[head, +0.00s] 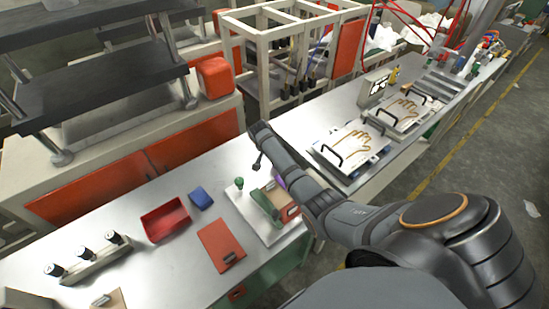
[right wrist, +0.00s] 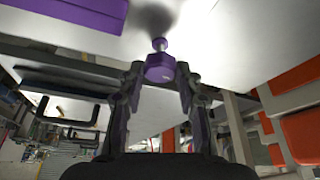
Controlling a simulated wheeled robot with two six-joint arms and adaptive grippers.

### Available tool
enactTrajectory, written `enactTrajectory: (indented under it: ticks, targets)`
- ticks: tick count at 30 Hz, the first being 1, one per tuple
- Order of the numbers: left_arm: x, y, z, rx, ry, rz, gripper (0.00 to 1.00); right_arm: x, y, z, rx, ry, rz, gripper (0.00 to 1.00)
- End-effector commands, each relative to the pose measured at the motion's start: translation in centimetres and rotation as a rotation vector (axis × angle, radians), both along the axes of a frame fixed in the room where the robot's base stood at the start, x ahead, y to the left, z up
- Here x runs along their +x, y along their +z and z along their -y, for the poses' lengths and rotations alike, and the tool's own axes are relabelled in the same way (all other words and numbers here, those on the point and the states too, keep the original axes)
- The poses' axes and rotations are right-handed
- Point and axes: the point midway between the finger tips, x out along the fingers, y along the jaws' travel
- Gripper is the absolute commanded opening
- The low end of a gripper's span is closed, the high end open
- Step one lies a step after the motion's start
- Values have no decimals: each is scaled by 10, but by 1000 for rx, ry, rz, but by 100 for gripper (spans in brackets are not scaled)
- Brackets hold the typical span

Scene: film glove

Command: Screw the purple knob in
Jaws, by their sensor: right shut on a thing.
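The purple knob (right wrist: 159,69) is in the right wrist view, between the two fingertips of my right gripper (right wrist: 160,77), which is shut on it. A short, pale stem with a purple collar shows above the knob, against a light grey surface. I cannot tell whether the stem is seated in a hole. In the head view, a small purple patch (head: 281,182) shows beside my right forearm, near a fixture plate with a green part (head: 265,203). My arm hides much of that spot, and the right fingers cannot be made out there. My left gripper is not in view.
A purple bar (right wrist: 75,14) lies close to the knob at upper left in the wrist view. On the metal bench are a red tray (head: 165,219), a blue block (head: 201,198), an orange-red plate (head: 221,245) and a rack with black knobs (head: 87,261). Glove-outline plates (head: 352,147) stand behind my arm.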

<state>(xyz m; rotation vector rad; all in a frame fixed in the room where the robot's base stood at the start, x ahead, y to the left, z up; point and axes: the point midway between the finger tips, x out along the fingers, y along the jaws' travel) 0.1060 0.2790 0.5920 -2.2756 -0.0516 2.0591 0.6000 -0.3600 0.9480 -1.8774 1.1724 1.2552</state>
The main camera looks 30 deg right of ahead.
Motion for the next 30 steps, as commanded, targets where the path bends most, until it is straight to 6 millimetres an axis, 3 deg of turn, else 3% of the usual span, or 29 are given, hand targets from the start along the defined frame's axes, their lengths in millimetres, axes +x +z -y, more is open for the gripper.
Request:
enactTrajectory:
  ticks: [5,6,10,21,25,30]
  targets:
    - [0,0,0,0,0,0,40,2,2,1,-3,0,6,3]
    - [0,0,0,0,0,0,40,2,2,1,-3,1,6,40]
    - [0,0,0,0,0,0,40,1,2,1,-1,1,4,58]
    - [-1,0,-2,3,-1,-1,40,0,6,-2,-1,2,3,58]
    - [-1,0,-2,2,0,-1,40,-4,27,-10,0,3,6,58]
    - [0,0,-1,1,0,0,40,-10,67,-25,1,1,6,58]
